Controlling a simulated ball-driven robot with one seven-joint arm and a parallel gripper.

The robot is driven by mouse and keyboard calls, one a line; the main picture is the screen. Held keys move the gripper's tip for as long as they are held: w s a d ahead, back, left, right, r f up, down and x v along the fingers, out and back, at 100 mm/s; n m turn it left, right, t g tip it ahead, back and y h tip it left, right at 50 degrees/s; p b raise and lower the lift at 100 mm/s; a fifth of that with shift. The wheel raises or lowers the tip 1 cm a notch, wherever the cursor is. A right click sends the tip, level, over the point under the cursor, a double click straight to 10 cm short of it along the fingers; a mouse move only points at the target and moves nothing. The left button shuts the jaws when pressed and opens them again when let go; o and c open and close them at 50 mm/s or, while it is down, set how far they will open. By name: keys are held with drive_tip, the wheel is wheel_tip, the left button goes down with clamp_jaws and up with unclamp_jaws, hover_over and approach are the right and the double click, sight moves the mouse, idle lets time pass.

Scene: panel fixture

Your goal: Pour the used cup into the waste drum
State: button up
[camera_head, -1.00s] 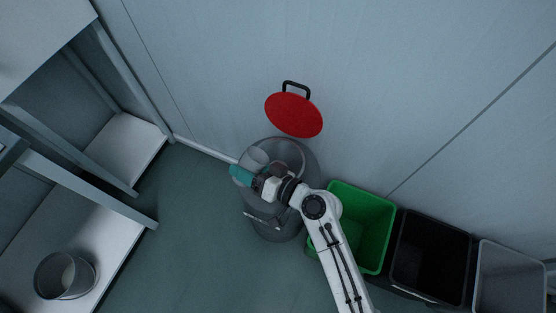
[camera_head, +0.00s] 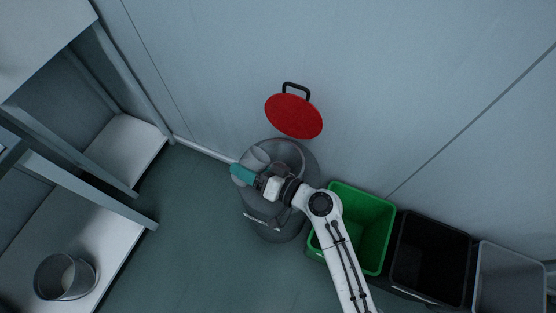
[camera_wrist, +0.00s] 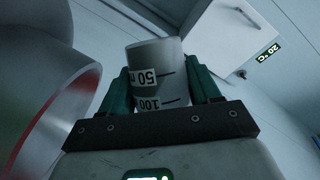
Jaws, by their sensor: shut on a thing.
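The used cup (camera_head: 255,159) is a pale grey beaker at the left side of the drum's mouth in the head view. In the wrist view the cup (camera_wrist: 154,72) has dark marks and printed labels reading 50 and 100. My gripper (camera_head: 243,174) is shut on it, with teal fingers (camera_wrist: 162,88) on both sides. The grey waste drum (camera_head: 274,225) stands against the wall with its mouth open. Its rounded rim (camera_wrist: 72,92) fills the left of the wrist view. The cup's exact tilt and contents cannot be told.
A red lid (camera_head: 293,115) with a black handle is raised behind the drum. Green (camera_head: 365,220), black (camera_head: 430,255) and grey (camera_head: 508,280) bins stand to the right. A shelf (camera_head: 125,150) is at left, with a round metal container (camera_head: 66,277) in the lower left. Floor between is clear.

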drive_tip(key=shift+r+m, duration=0.3)
drive_tip(key=shift+m, duration=0.2)
drive_tip(key=shift+f+m+y+b, duration=0.35)
drive_tip(key=shift+m+y, duration=0.25)
drive_tip(key=shift+m, duration=0.1)
idle(0.6)
drive_tip(key=shift+r+m+t+y, duration=0.3)
drive_tip(key=shift+r+m+t, duration=0.15)
drive_tip(key=shift+m, duration=0.35)
idle(1.1)
drive_tip(key=shift+w+d+r+m+y+b, duration=0.15)
drive_tip(key=shift+w+d+r+m+b, duration=0.15)
drive_tip(key=shift+d+m, duration=0.15)
drive_tip(key=shift+w+d+r+m+y+b, duration=0.15)
drive_tip(key=shift+w+d+m, duration=0.15)
drive_tip(key=shift+m, duration=0.15)
idle(1.0)
drive_tip(key=shift+w+d+f+m+t+b, duration=0.15)
drive_tip(key=shift+f+m+t+b, duration=0.3)
drive_tip(key=shift+m+b, duration=0.5)
idle(0.7)
